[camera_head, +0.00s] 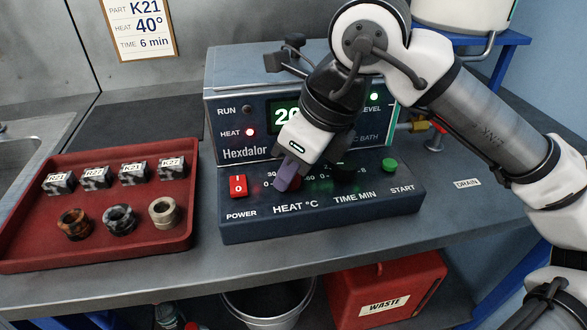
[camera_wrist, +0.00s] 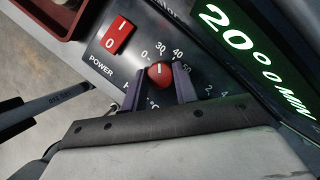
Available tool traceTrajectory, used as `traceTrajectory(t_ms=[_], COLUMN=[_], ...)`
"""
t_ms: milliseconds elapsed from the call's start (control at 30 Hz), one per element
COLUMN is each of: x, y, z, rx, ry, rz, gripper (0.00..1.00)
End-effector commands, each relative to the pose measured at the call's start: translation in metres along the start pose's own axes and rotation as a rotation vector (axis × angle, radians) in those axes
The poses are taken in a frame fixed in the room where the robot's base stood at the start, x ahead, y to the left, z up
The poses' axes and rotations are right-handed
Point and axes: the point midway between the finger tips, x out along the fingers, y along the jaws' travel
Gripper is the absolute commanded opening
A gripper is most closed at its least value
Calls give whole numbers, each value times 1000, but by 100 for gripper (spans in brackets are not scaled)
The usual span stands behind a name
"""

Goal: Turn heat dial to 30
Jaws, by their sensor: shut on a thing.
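The red heat dial (camera_wrist: 161,76) sits on the sloping front panel of the Hexdalor bath (camera_head: 320,221). In the wrist view its white mark points roughly toward the printed 30 (camera_wrist: 160,47). My gripper (camera_head: 284,183) reaches down onto the panel above the HEAT °C label. In the wrist view its purple fingers (camera_wrist: 161,82) stand on either side of the dial, shut on it. In the head view the fingers hide most of the dial. The green display (camera_wrist: 247,55) reads 20° and 0 MIN in the wrist view; my arm covers part of it in the head view.
The red power switch (camera_head: 238,186) is left of the dial; a black time dial (camera_head: 343,171) and green start button (camera_head: 389,165) are right. A red tray (camera_head: 100,238) holds several parts. A sign (camera_head: 139,28) reads HEAT 40°.

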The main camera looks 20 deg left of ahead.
Motion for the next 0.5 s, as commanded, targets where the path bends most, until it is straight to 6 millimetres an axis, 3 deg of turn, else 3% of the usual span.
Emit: traceTrajectory(t_ms=[467,500], x=[-1,-1], y=[0,0], z=[0,0], rx=[15,15], ry=[-2,-2], rz=[-6,-6], gripper=[6,33])
